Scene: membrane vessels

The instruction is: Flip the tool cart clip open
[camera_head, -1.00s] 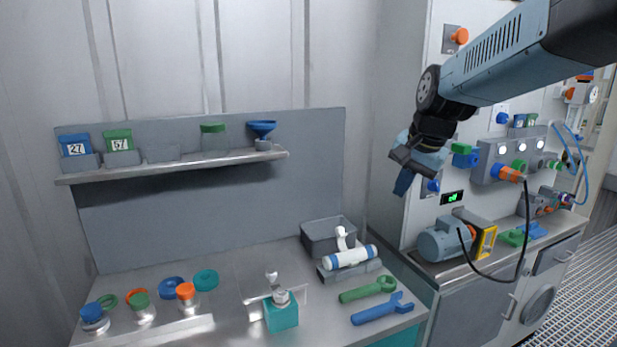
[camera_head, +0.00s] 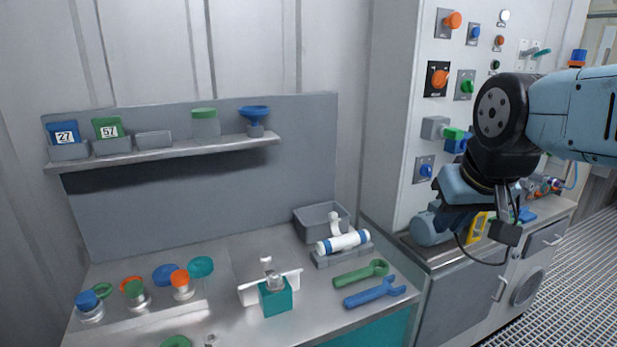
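The tool cart (camera_head: 240,325) has a grey top. On it, a white cylinder with blue bands (camera_head: 342,241) lies on a grey block (camera_head: 322,260). A small white upright piece, likely the clip (camera_head: 335,221), rises behind the cylinder; I cannot tell its exact position. A teal block (camera_head: 275,300) with a white cross plate and a metal knob stands to the left. My gripper (camera_head: 482,228) hangs to the right of the cart, in front of the wall cabinet, well apart from the clip. Its fingers look spread and empty.
A green wrench (camera_head: 361,273) and a blue wrench (camera_head: 376,292) lie at the cart's right edge. A grey bin (camera_head: 316,226) stands behind the cylinder. Capped fittings and rings sit at left. A shelf (camera_head: 170,154) overhangs the back. The motor (camera_head: 426,228) and cabinet are near my gripper.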

